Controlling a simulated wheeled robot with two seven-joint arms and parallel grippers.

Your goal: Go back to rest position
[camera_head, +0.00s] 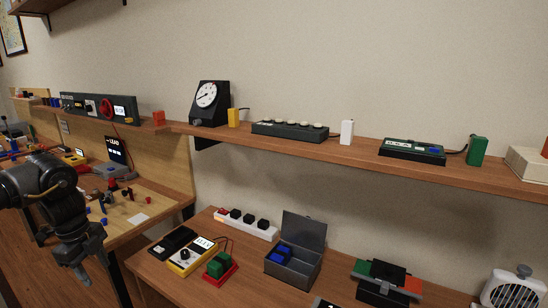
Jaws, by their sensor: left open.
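My left gripper (82,272) hangs at the lower left of the head view, at the end of my black left arm, with its fingers pointing down. It is open, and nothing shows between its fingers. It is in front of the left workbench and apart from the things on the desk. My right gripper is not in view.
A wooden shelf (360,157) along the wall carries a dial gauge (208,97) and a black button strip (290,131). The desk below holds a yellow meter (190,256), an open grey box (293,267) and a white power strip (246,225). The left bench (158,207) holds small parts.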

